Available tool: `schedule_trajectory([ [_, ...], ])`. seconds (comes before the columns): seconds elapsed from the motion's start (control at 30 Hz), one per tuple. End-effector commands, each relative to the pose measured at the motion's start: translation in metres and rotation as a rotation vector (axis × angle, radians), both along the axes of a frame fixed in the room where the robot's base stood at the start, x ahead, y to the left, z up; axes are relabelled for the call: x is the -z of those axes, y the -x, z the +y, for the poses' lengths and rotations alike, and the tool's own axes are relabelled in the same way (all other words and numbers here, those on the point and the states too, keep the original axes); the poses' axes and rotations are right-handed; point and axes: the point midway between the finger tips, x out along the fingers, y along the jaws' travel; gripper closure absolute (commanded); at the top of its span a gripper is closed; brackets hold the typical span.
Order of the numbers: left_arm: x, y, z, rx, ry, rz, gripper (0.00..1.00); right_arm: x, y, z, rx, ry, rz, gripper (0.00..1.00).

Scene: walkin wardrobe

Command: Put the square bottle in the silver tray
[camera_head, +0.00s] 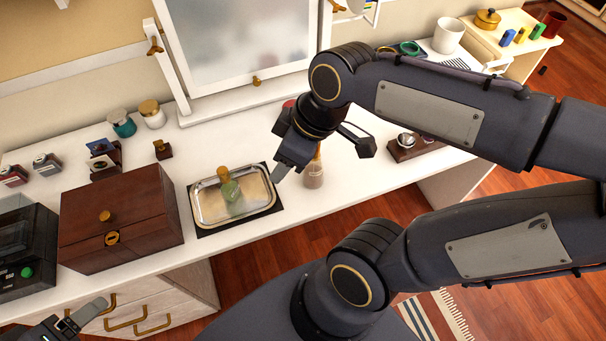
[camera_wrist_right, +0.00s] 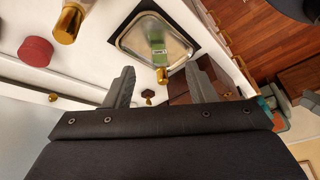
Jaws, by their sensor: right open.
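The silver tray (camera_head: 262,205) lies on a dark mat on the white counter; it also shows in the right wrist view (camera_wrist_right: 128,42). A green glass bottle (camera_head: 232,194) with a gold cap stands in it, seemingly upright; the right wrist view shows its boxy body and label (camera_wrist_right: 158,54). My right gripper (camera_head: 282,170) is open and empty, above the counter at the tray's upper right, apart from the bottle. Its two fingers (camera_wrist_right: 159,86) show spread in the right wrist view. My left gripper (camera_head: 70,323) is partly cut off at the lower left.
A tall gold-capped bottle (camera_head: 314,174) stands right of the tray, close to my right gripper. A wooden box (camera_head: 120,220) stands left of it. A small dark bottle (camera_head: 162,150) and a mirror (camera_head: 240,45) are behind. Counter shows free around the tray's back.

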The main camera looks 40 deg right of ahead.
Motion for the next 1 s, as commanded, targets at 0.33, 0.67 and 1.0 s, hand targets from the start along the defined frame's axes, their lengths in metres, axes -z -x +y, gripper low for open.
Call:
schedule_trajectory([
  [0.33,0.0,0.0,0.0,0.0,0.0,0.0,0.28,0.016,0.046,-0.006,0.659,-0.32,0.014,0.5],
  [0.67,-0.006,0.0,0.0,0.0,0.0,0.0,0.28,0.01,0.047,-0.005,0.67,-0.326,0.018,0.5],
  [1.0,-0.03,0.0,0.0,0.0,0.0,-0.001,0.28,-0.013,0.046,-0.005,0.669,-0.325,0.017,0.5],
])
